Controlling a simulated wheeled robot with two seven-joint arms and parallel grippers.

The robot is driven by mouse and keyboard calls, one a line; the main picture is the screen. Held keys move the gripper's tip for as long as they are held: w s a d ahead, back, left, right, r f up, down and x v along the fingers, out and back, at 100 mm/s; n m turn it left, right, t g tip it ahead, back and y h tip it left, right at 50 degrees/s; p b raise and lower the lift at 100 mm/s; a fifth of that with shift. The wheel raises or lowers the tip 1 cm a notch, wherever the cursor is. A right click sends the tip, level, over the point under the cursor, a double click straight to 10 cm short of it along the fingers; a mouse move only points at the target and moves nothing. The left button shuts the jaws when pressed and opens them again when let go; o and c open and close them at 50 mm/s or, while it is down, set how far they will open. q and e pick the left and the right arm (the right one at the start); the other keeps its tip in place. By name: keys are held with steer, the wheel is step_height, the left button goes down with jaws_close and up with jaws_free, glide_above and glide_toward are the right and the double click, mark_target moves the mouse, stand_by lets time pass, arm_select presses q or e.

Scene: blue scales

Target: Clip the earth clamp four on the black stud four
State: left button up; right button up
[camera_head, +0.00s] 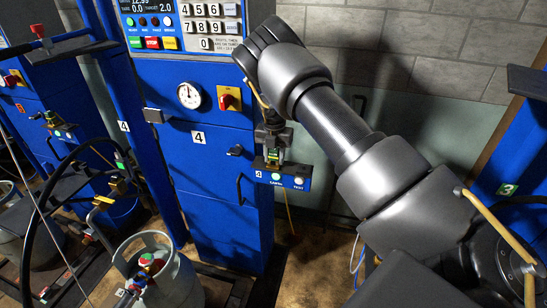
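My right arm comes in from the right, and its wrist bends down over the blue scale marked 4. My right gripper (272,140) is small and dark, just above the blue clamp shelf (296,180) on the scale's right side. A small clamp-like piece with a yellow-green part (273,156) shows at the fingertips, just above the shelf. I cannot tell whether the fingers are shut on it or only around it. The black stud four is not clearly made out. My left gripper is not in view.
The blue scale (205,215) has a gauge (189,95), a red-yellow switch (229,98) and a keypad. A grey gas cylinder (178,280) stands at the bottom left. Black hoses and another blue scale (50,85) are at the left. A grey block wall (430,50) is behind.

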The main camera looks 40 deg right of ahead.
jaws_close()
steer(key=shift+r, duration=0.1)
steer(key=shift+r+p, duration=2.2)
steer(key=shift+r, duration=0.7)
